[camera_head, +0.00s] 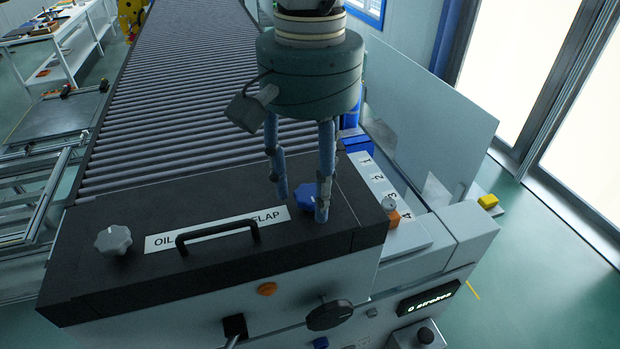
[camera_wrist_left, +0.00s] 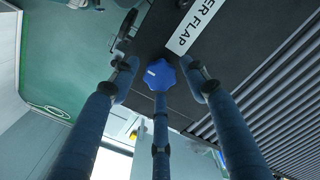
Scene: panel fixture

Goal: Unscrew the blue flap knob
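The blue flap knob (camera_head: 305,194) is a lobed knob on the black panel top, at the right end of the label. In the left wrist view the blue knob (camera_wrist_left: 159,75) lies ahead, between the fingertips. My left gripper (camera_head: 301,202) points down over it from above. Its three blue fingers are spread apart around the knob, with gaps between fingers and knob in the wrist view (camera_wrist_left: 163,85). One finger partly hides the knob in the head view. I cannot tell whether any fingertip touches it. My right gripper is not in view.
A grey lobed knob (camera_head: 113,240) and a black handle (camera_head: 218,234) stand on the same panel. A numbered strip (camera_head: 374,183) with an orange-based knob (camera_head: 392,212) is to the right. The panel front has a black round knob (camera_head: 329,314). A roller conveyor (camera_head: 190,100) runs behind.

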